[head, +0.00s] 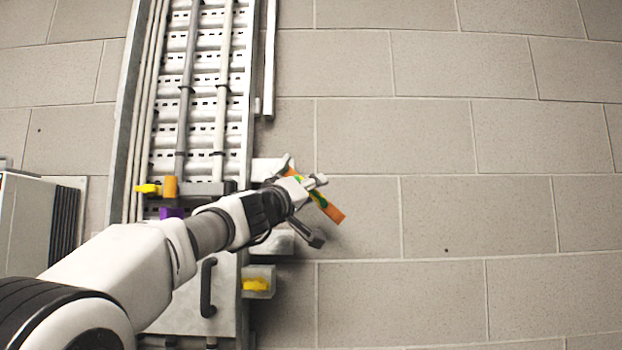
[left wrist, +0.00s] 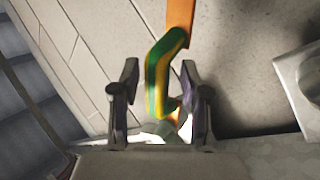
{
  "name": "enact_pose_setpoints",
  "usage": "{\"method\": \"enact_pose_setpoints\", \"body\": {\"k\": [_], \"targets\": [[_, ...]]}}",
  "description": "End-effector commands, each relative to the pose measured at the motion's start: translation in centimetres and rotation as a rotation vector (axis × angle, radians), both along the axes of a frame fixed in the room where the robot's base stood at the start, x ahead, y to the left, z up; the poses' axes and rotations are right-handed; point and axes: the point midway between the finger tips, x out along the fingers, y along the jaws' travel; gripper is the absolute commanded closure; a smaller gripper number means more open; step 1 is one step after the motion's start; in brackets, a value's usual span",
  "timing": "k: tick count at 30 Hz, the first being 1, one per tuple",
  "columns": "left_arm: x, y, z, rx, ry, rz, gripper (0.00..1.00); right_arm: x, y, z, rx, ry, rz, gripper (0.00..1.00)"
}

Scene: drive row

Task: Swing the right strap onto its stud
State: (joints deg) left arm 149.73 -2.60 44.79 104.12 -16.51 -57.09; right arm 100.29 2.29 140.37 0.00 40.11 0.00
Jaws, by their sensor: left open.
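A green-and-yellow strap (head: 319,198) shows beside an orange bar (head: 336,213) that slants down to the right in the head view. In the left wrist view the bent strap (left wrist: 158,72) lies between the fingers, with the orange bar (left wrist: 180,14) running up behind it. My left gripper (head: 317,211) is open around the strap; the right-hand finger looks close to it, but I cannot tell whether they touch. The stud cannot be made out; my gripper and wrist hide part of this area. My right gripper is not in view.
A tall metal cable tray (head: 205,90) stands against the block wall (head: 480,210). A grey door with a dark handle (head: 208,288) and a bracket holding a yellow piece (head: 256,284) are below. Orange (head: 170,187) and purple (head: 171,212) blocks sit left. The wall to the right is clear.

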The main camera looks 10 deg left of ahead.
Motion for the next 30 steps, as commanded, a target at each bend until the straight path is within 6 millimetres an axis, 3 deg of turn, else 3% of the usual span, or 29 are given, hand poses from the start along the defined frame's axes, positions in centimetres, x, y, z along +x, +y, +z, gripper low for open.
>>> {"method": "enact_pose_setpoints", "body": {"k": [5,9,20,30], "targets": [[0.0,0.0,-0.1,0.0,-0.001,0.001,0.55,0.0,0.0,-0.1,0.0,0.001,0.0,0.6],[0.0,0.0,-0.1,0.0,-0.001,0.001,1.0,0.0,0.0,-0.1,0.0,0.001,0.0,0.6],[-0.1,0.2,-0.1,0.016,0.002,0.001,1.0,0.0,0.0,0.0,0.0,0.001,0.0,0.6],[-0.2,1.0,-0.8,0.164,0.033,0.0,1.0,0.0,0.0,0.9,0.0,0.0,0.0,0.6]]}}
